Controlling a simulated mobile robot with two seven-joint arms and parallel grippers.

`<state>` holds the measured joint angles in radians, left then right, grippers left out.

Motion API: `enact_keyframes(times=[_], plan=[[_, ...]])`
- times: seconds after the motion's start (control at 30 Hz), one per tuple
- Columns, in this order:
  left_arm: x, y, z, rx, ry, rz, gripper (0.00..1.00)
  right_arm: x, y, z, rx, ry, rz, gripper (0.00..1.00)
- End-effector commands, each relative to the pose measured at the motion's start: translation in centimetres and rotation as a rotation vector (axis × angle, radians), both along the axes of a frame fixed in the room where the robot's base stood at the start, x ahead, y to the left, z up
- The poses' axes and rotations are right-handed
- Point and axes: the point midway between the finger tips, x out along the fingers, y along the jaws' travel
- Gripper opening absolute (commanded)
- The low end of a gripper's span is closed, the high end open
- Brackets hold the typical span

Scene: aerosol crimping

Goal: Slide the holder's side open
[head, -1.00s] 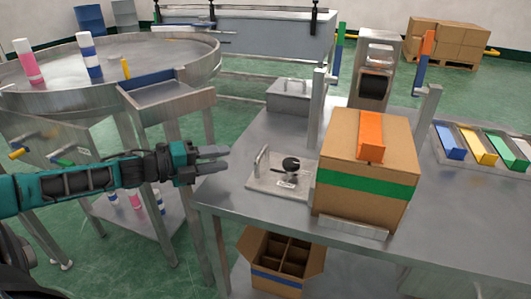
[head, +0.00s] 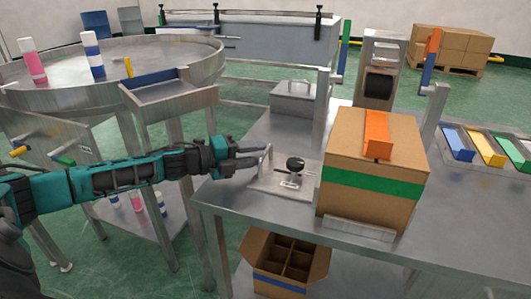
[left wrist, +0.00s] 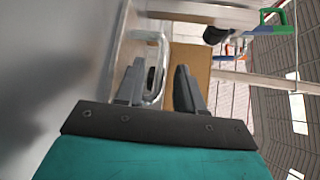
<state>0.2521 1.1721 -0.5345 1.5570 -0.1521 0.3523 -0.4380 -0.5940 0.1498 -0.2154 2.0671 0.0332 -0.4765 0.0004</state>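The holder (head: 285,184) is a flat metal plate on the table with a round black knob (head: 295,163) and an upright metal handle (head: 265,162) at its left side. My left gripper (head: 249,158) reaches in from the left, with its fingertips at the handle. In the left wrist view the gripper's fingers (left wrist: 158,88) are apart and the bent handle (left wrist: 157,50) shows between them, nearer the left finger. I cannot tell whether that finger touches it. My right gripper is in neither view.
A carton with green tape (head: 371,165) stands just right of the holder. A metal post (head: 320,108) and a lidded metal box (head: 294,101) are behind it. An open divided carton (head: 284,264) sits below the table. Colored trays (head: 486,148) lie at the right.

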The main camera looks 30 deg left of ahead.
Motion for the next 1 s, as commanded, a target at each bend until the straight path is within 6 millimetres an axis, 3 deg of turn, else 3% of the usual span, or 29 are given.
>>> enact_keyframes(times=[0.3, 0.73, 1.0], plan=[[2.4, -1.4, -0.3, -0.001, -0.002, 0.000, 0.37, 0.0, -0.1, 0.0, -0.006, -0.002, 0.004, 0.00], [2.9, -1.8, -0.5, 0.001, 0.000, 0.000, 0.37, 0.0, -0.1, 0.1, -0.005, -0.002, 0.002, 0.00], [2.9, -1.7, -0.5, 0.001, 0.000, 0.000, 0.13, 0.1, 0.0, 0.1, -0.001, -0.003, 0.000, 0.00]])
